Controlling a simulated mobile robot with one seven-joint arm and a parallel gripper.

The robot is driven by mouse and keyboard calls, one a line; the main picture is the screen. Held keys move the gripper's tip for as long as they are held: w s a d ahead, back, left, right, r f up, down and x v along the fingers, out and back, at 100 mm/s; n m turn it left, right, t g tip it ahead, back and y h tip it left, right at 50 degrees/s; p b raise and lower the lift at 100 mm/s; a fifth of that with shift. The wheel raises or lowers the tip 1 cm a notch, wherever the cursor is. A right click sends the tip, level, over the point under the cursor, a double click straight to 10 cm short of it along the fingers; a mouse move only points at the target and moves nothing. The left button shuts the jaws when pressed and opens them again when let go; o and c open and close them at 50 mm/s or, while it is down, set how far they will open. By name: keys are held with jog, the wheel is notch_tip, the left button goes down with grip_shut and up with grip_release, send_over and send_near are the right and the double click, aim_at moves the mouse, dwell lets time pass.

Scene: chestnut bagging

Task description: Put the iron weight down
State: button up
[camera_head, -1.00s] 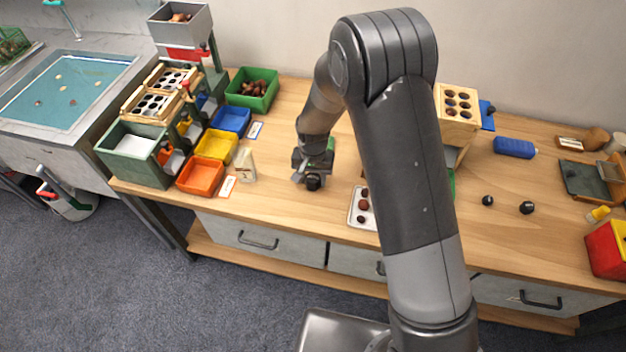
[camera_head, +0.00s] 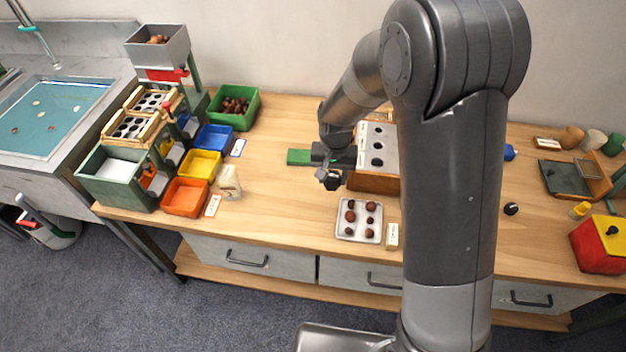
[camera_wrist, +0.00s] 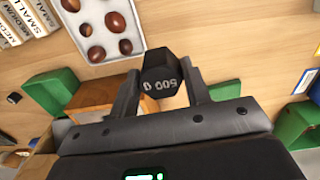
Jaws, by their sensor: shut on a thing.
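The iron weight (camera_wrist: 160,76) is black, with "500 g" markings that show in the wrist view. My gripper (camera_wrist: 163,92) is shut on it, one finger on each side. In the head view the weight (camera_head: 332,182) hangs below my gripper (camera_head: 331,174), over the table just left of a wooden block with a grey top (camera_head: 378,150) that has dark round holes. I cannot tell how high the weight is above the table. Another small black weight (camera_head: 511,208) stands on the table at the right, beyond my arm.
A white tray of chestnuts (camera_head: 342,232) lies in front of the wooden block. A green pad (camera_head: 299,157) lies left of my gripper. Orange (camera_head: 185,197), yellow (camera_head: 202,164), blue and green bins stand at the left.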

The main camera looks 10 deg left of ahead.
jog(key=shift+d+r, duration=0.75)
jog(key=shift+d, duration=0.35)
notch_tip(320, 180, up, 18)
jog(key=w+d+m, duration=0.3)
jog(key=w+d, duration=0.2)
jog(key=d, duration=0.6)
jog(key=w+d+r+m, duration=0.1)
jog(key=w+d+m, duration=0.35)
jog(key=d, duration=0.65)
jog(key=w+d+m, duration=0.3)
jog(key=w+d, duration=0.2)
jog(key=d, duration=0.6)
jog(key=s+d+m, duration=0.3)
jog(key=d, duration=0.8)
jog(key=s+d+f+m, duration=0.1)
jog(key=s+d+m, duration=0.1)
jog(key=d, duration=0.9)
jog(key=s+d+m, duration=0.3)
jog(key=d, duration=0.8)
jog(key=f, duration=2.8)
jog(key=shift+s+d+f, duration=0.2)
jog(key=shift+f, duration=0.2)
jog(key=shift+f, duration=0.1)
